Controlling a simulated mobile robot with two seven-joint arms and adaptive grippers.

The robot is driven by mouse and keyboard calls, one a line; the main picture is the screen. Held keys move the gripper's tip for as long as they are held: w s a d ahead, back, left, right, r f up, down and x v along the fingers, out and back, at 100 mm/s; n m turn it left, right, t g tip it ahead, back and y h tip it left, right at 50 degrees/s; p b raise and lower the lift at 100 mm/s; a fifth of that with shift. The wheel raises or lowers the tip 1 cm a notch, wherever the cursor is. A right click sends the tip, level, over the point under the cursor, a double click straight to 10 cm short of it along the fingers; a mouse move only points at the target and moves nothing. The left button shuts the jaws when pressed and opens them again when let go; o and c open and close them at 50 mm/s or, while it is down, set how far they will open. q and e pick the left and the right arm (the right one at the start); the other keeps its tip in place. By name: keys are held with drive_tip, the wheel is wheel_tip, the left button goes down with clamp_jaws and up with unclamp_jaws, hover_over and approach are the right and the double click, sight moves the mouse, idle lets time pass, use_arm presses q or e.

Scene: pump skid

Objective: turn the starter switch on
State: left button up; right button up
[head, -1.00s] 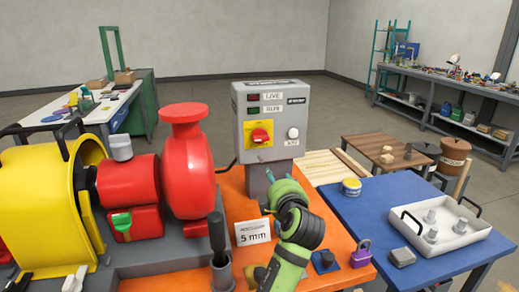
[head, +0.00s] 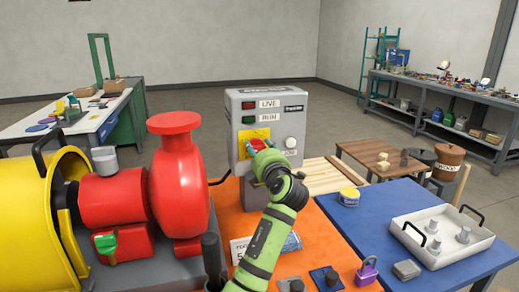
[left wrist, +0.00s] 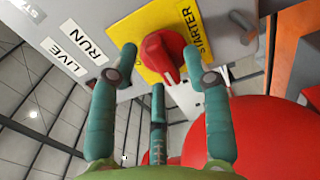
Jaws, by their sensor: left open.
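The grey starter box (head: 238,160) stands on a post on the orange surface. Its yellow plate (head: 244,134) carries the red rotary switch knob (left wrist: 163,52), which is mostly hidden behind my gripper in the head view. In the left wrist view the STARTER label (left wrist: 196,34) sits beside the knob. My left gripper (head: 258,150) is at the front of the box, open. Its teal fingers stand on either side of the knob in the left wrist view, with a third finger below it. I cannot tell whether they touch it. My right gripper is not in view.
LIVE and RUN lamps (head: 249,112) and a white round button (head: 290,143) are on the same face. The red pump (head: 178,180) stands close on the left. A blue table (head: 375,215) with a white tray (head: 462,257) is on the right.

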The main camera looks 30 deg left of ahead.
use_arm(q)
drive_tip(key=shift+c, duration=0.8)
clamp_jaws()
drive_tip(key=shift+f+m+b, duration=0.1)
drive_tip(key=shift+m+b, duration=0.3)
drive_tip(key=m+b, duration=0.2)
drive_tip(key=shift+w+d+f+m, duration=0.1)
drive_tip(key=shift+m, duration=0.2)
drive_tip(key=m+b, duration=0.1)
drive_tip(key=m, duration=0.2)
drive_tip(key=shift+m, duration=0.3)
drive_tip(key=m+p, duration=0.1)
drive_tip(key=m, duration=1)
drive_tip(key=shift+w+d+f+p, duration=0.1)
drive_tip(key=shift+w+p, duration=0.05)
drive_tip(key=shift+p, duration=0.25)
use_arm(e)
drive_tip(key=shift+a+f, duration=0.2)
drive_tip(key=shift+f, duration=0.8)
